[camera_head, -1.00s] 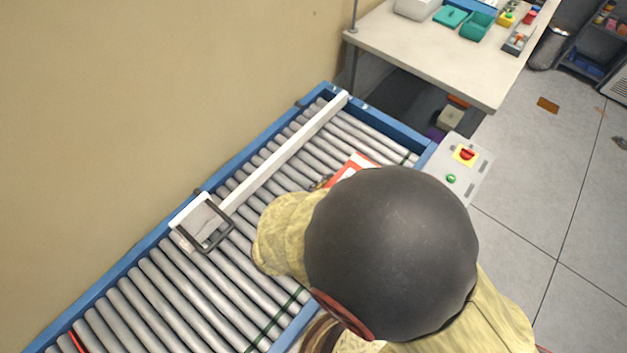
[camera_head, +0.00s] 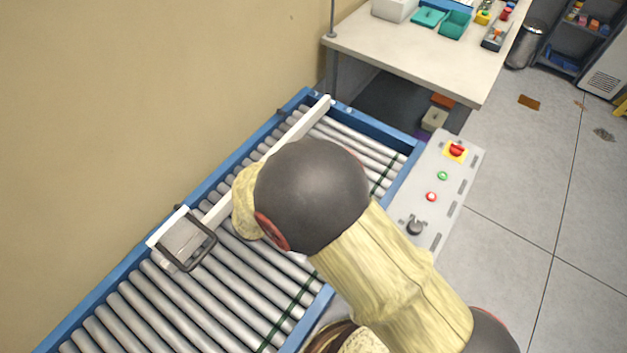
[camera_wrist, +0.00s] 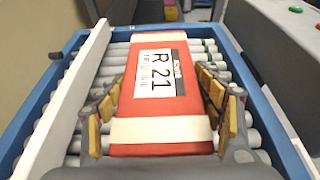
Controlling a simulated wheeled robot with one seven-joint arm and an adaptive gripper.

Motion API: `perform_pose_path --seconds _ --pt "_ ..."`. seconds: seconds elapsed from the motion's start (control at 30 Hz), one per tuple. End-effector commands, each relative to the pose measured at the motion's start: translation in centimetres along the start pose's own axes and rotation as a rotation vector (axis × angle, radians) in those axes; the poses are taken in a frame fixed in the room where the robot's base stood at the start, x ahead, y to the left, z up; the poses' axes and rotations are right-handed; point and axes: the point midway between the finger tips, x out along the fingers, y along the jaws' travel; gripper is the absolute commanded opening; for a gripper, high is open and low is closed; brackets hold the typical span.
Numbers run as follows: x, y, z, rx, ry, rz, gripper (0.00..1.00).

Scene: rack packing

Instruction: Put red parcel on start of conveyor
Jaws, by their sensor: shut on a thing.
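The red parcel (camera_wrist: 160,135) with a white label reading "R 21" fills the middle of the wrist view. My gripper (camera_wrist: 160,105) is shut on it, with yellow-padded fingers on its left and right sides. The conveyor (camera_head: 225,285), a blue frame with grey rollers, lies under my arm in the head view. In the wrist view its rollers (camera_wrist: 75,130) show on both sides of the parcel. I cannot tell whether the parcel touches the rollers. In the head view my arm hides the parcel and the gripper.
A white guide bar (camera_head: 300,127) runs along the conveyor's wall side, with a grey box and dark frame (camera_head: 187,240) on it. A control panel (camera_head: 440,185) with buttons stands at the right edge. A table (camera_head: 415,55) with bins stands beyond the far end.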

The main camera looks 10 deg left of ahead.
Motion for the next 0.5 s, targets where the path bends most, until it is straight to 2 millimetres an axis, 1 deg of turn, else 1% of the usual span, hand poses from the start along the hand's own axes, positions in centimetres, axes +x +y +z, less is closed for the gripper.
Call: perform_pose_path --seconds 0.03,0.1,0.2,0.5 --pt "0.5 0.3 -0.6 0.000 -0.001 -0.001 0.24" --pt "0.9 0.2 -1.8 -0.002 -0.001 0.000 0.24" --pt "1.4 0.2 -3.0 -0.001 -0.001 0.000 0.24" --pt "1.4 0.2 -3.0 0.000 -0.001 0.000 0.24"
